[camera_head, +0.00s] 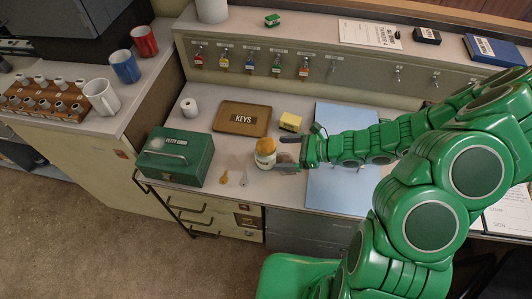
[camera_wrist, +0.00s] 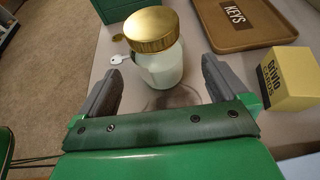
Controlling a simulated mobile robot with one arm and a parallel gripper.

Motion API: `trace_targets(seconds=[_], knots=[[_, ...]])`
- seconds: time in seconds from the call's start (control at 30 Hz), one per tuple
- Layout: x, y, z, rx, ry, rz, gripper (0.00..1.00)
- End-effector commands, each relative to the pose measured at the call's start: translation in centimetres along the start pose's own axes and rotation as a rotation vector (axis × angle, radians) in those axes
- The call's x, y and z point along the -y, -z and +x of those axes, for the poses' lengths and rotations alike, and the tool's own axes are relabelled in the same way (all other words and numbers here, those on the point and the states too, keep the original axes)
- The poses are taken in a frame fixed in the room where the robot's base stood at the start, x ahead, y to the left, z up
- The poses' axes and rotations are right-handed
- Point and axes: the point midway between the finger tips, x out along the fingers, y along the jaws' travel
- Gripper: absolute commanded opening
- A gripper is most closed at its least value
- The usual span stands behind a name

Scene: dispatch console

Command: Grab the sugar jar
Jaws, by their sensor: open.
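The sugar jar (camera_head: 265,158) is a small white jar with a gold lid on the grey counter, near its front edge. My gripper (camera_head: 287,153) reaches in from the right, beside the jar. In the wrist view my gripper (camera_wrist: 160,84) is open, with one grey finger on each side of the space in front of the jar. I cannot tell whether a finger touches the jar.
A green petty cash box (camera_head: 176,157) stands left of the jar, with small keys (camera_head: 224,177) between them. A brown KEYS tray (camera_head: 242,119) lies behind. A yellow box (camera_head: 290,122) stands close behind the gripper. A blue mat (camera_head: 340,188) lies under my arm.

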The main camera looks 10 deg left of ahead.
Motion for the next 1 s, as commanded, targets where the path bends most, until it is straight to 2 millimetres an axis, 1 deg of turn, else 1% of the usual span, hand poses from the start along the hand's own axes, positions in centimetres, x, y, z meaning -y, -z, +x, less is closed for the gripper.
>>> trace_targets(seconds=[0.1,0.37,0.6,0.73,0.83,1.0], knots=[[-0.1,-0.1,1.0,0.002,-0.002,0.000,1.00],[-0.1,-0.1,2.4,0.003,-0.002,-0.001,1.00],[-0.3,0.2,4.9,0.001,-0.003,0.000,1.00],[-0.2,0.2,5.9,0.000,-0.002,0.000,1.00],[-0.2,0.2,6.5,0.001,-0.001,0.000,1.00],[-0.2,0.2,6.8,0.001,-0.001,0.000,1.00]])
